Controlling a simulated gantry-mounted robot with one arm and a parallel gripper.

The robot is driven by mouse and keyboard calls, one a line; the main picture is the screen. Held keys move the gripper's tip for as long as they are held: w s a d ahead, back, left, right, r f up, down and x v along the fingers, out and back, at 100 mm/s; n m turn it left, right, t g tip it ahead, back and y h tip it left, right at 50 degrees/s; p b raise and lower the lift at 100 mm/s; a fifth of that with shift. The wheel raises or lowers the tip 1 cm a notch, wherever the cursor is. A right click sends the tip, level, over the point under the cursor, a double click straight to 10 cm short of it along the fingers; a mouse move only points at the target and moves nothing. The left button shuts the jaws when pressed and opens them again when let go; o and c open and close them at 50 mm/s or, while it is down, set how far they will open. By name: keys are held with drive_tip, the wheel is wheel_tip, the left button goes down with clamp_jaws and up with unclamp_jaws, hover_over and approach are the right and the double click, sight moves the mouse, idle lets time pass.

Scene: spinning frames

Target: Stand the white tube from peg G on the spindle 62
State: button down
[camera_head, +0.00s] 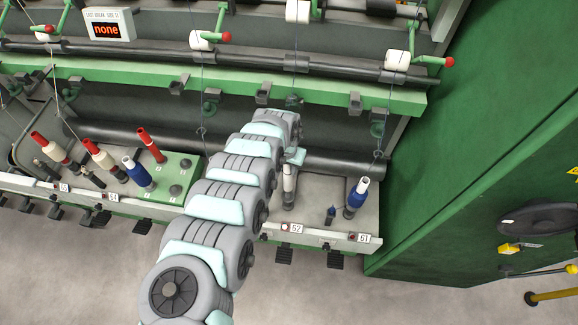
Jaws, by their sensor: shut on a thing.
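My gripper (293,158) is at the far end of my arm, above the rail by the plate marked 62 (296,228). It is shut on the white tube (289,177), which is upright below it. The tube is in line with spindle 62 (288,201), whose dark lower part shows under it. I cannot tell whether the tube rests fully on the spindle or is held slightly above its seat. My arm covers part of the rail left of the spindle. Peg G cannot be picked out by its letter on the green peg board (176,197).
Red and blue tubes stand at the left. A green cabinet (465,150) bounds the right. Threads hang above the rail.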

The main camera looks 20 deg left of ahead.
sight(288, 177)
drive_tip(key=shift+f+b, duration=1.25)
drive_tip(key=shift+f, duration=0.15)
drive_tip(key=shift+f+b, duration=0.75)
drive_tip(key=shift+f, duration=0.8)
drive_tip(key=shift+s+f, duration=0.1)
drive_tip(key=shift+f, duration=0.2)
drive_tip(key=c, duration=1)
unclamp_jaws()
drive_tip(key=shift+s+r+p, duration=0.2)
drive_tip(key=shift+r+p, duration=0.1)
drive_tip(key=shift+r, duration=1.5)
drive_tip(key=shift+s+r+p, duration=0.25)
drive_tip(key=shift+r+p, duration=0.05)
drive_tip(key=shift+r, duration=1.5)
drive_tip(key=shift+s+r+p, duration=0.2)
drive_tip(key=shift+r+p, duration=0.1)
drive_tip(key=shift+r, duration=1.5)
